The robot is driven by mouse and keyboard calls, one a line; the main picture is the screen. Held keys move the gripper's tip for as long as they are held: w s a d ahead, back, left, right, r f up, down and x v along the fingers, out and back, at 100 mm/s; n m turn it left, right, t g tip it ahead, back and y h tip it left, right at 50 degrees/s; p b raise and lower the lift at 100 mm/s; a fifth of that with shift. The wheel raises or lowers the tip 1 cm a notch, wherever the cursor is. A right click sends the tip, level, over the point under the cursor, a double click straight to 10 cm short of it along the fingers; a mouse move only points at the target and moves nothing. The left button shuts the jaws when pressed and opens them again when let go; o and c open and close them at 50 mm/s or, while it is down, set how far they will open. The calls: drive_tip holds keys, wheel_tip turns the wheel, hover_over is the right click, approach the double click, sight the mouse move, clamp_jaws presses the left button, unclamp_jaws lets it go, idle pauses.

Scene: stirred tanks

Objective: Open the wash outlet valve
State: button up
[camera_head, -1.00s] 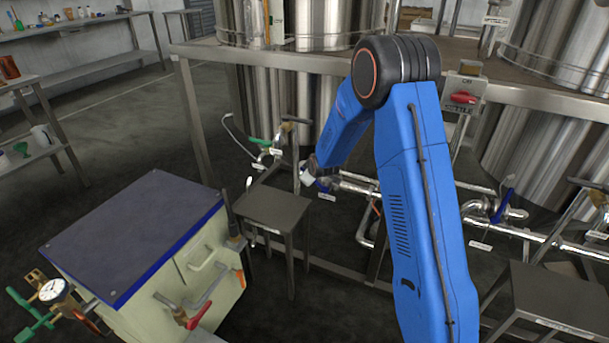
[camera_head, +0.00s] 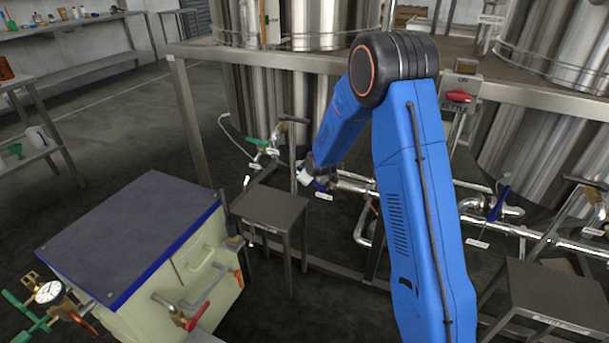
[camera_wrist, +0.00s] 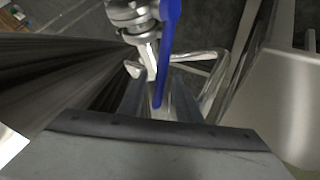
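A blue lever handle (camera_wrist: 165,55) on a shiny steel valve (camera_wrist: 135,15) runs down the wrist view. My gripper (camera_wrist: 157,98) has its two grey fingers on either side of the handle's lower end, with a narrow gap showing between them. Whether they touch the handle is unclear. In the head view, my gripper (camera_head: 304,177) is small and partly hidden by my arm, beside the blue handle (camera_head: 321,186) on the low steel piping. Small labels hang near the valves, but I cannot read them, so the wash outlet valve's name is not confirmed.
A small grey table (camera_head: 270,208) stands just left of the piping. A green-handled valve (camera_head: 258,142) is behind it, and another blue-handled valve (camera_head: 498,203) is at right. A steel frame (camera_head: 300,62) carries large tanks. A cream cabinet (camera_head: 190,275) fills the lower left.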

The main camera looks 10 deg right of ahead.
drive_tip(key=v, duration=1.6)
drive_tip(key=shift+s+r, duration=0.15)
drive_tip(key=shift+s, duration=0.1)
drive_tip(key=c, duration=0.7)
drive_tip(key=shift+d+m, duration=0.1)
drive_tip(key=shift+m, duration=0.2)
clamp_jaws()
drive_tip(key=w+d+r+m, duration=0.2)
drive_tip(key=d+m, duration=0.1)
drive_tip(key=m, duration=1.4)
drive_tip(key=s+a+f+x, duration=0.1)
drive_tip(key=a+x, duration=0.1)
drive_tip(key=x, duration=1.1)
drive_tip(key=shift+s+f, duration=0.2)
